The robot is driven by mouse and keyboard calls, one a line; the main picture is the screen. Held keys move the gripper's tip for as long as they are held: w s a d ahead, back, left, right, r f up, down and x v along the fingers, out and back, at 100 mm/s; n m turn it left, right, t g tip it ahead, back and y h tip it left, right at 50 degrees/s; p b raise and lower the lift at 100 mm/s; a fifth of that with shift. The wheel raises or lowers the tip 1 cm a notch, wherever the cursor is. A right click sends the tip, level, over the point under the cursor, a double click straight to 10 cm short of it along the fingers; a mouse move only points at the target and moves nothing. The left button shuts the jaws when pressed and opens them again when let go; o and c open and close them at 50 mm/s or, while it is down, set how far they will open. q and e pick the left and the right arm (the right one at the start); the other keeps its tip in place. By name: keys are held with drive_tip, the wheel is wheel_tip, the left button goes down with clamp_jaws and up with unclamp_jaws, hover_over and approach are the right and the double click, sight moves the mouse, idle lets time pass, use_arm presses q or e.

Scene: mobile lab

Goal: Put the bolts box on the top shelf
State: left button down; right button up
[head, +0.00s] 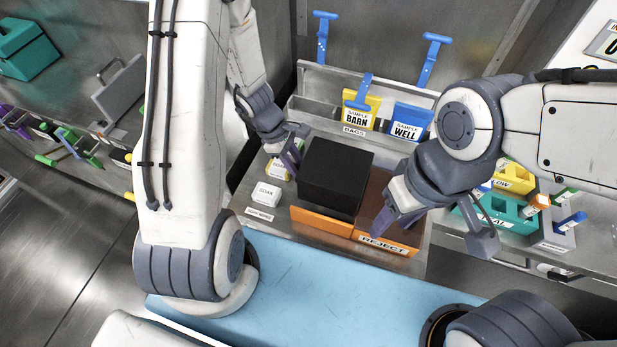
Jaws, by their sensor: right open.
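A plain black box (335,178) sits over the orange bins in the middle of the workbench. No label shows on it, so I cannot tell if it is the bolts box. My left gripper (291,152) is at the box's left side; a purple fingertip shows close to the box, and its jaw opening is unclear. My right gripper (392,218) is open at the box's right side, over the bin marked REJECT (388,246), with a purple fingertip low near that bin's front. I cannot make out a top shelf.
Behind are a BAGS rack with a yellow BARN packet (362,111) and a blue WELL packet (408,120). A teal rack (500,215) is at right. The blue surface (340,285) in front is clear between my arms.

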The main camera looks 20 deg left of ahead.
use_arm(q)
drive_tip(key=shift+f+b, duration=0.4)
drive_tip(key=shift+f, duration=2.25)
drive_tip(key=shift+f, duration=0.15)
drive_tip(key=c, duration=0.6)
unclamp_jaws()
drive_tip(key=shift+c, duration=0.2)
